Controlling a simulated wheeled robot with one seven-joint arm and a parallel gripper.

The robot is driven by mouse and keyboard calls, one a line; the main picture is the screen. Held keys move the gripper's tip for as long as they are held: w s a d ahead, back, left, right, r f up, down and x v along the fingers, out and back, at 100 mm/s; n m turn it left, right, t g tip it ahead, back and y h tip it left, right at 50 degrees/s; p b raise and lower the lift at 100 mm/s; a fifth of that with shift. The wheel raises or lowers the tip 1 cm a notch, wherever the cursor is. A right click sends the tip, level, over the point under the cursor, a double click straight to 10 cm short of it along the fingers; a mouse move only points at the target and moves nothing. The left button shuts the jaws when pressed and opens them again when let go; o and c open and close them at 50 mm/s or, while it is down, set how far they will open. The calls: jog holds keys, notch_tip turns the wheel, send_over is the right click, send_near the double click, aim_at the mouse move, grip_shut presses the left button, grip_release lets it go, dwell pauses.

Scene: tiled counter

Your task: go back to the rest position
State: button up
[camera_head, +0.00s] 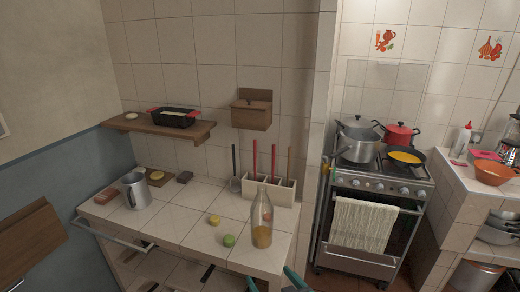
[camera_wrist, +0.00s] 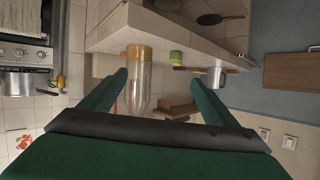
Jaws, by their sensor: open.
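My gripper (camera_wrist: 158,78) shows in the wrist view with its two green fingers spread apart and nothing held between them. In the head view only the teal tips of my gripper (camera_head: 273,281) show at the bottom edge, in front of the counter (camera_head: 185,232). A glass bottle (camera_head: 262,212) with yellow-orange content stands upright near the counter's front right. In the wrist view, which is upside down, the bottle (camera_wrist: 138,82) appears beyond the fingers, nearer the left one; the exact distance cannot be told.
A green item (camera_head: 229,240), a yellow item (camera_head: 214,219) and a metal pitcher (camera_head: 136,192) sit on the counter. A utensil holder (camera_head: 270,188) stands at the back. The stove (camera_head: 370,215) is to the right. A rail (camera_head: 115,238) runs along the counter's front left.

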jog(key=s+a+f+m+t+h, duration=0.15)
jog(key=s+f+m+h, duration=0.35)
jog(key=s+f, duration=1.15)
jog(key=s+r, duration=0.3)
jog(key=s, duration=0.8)
jog(key=s+a+r+n+t, duration=0.1)
jog(key=s+r, duration=0.2)
jog(key=s, duration=0.8)
jog(key=shift+a+r+n, duration=0.3)
jog(key=shift+r, duration=0.1)
